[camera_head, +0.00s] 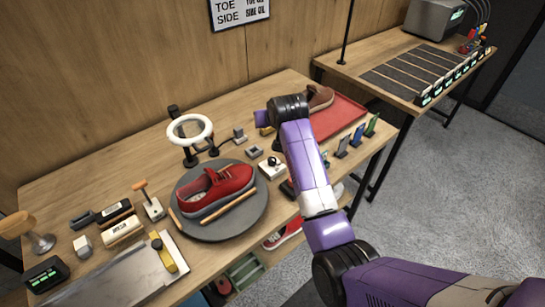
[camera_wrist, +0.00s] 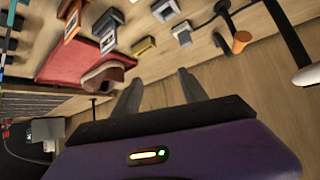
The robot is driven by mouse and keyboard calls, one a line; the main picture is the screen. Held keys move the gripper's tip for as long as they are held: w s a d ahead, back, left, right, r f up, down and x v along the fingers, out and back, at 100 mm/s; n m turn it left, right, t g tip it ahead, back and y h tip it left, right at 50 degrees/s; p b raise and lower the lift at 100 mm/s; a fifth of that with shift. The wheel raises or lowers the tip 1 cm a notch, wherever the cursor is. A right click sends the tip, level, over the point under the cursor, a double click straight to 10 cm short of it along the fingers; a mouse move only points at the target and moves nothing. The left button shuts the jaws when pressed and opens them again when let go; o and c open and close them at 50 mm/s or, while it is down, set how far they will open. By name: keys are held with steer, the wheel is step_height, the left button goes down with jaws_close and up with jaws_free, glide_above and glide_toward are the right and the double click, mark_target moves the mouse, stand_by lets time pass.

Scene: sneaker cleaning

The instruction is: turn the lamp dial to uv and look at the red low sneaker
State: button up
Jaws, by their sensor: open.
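The red low sneaker (camera_head: 222,187) lies on a round grey turntable (camera_head: 240,225) in the head view, with a tan stick along its near side. The ring lamp (camera_head: 190,129), a white ring, stands behind it. A small white box with a black knob (camera_head: 272,168), which looks like the lamp dial, sits right of the turntable; its setting is too small to read. My gripper (camera_wrist: 160,78) is open and empty in the wrist view, apart from everything. In the head view it is raised behind the knob box, its fingers mostly hidden. The ring is unlit, as far as I can tell.
A red tray (camera_head: 341,118) with a brown shoe (camera_head: 319,97) lies at the back right; it also shows in the wrist view (camera_wrist: 64,64). Brushes, blocks and a metal plate (camera_head: 110,285) crowd the left. Several coloured clips stand near the right edge.

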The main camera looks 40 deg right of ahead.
mark_target(272, 159)
steer(key=s+a+f+g+y, duration=0.2)
steer(key=s+f+g, duration=0.3)
steer(key=s+f, duration=0.15)
steer(key=shift+w+a+p+x, duration=0.15)
steer(key=shift+p+x, duration=0.15)
steer(key=shift+x, duration=1.8)
steer(key=shift+w+a+p+x, duration=0.1)
steer(key=shift+p+x, duration=0.15)
steer(key=shift+x, duration=1.85)
jaws_close()
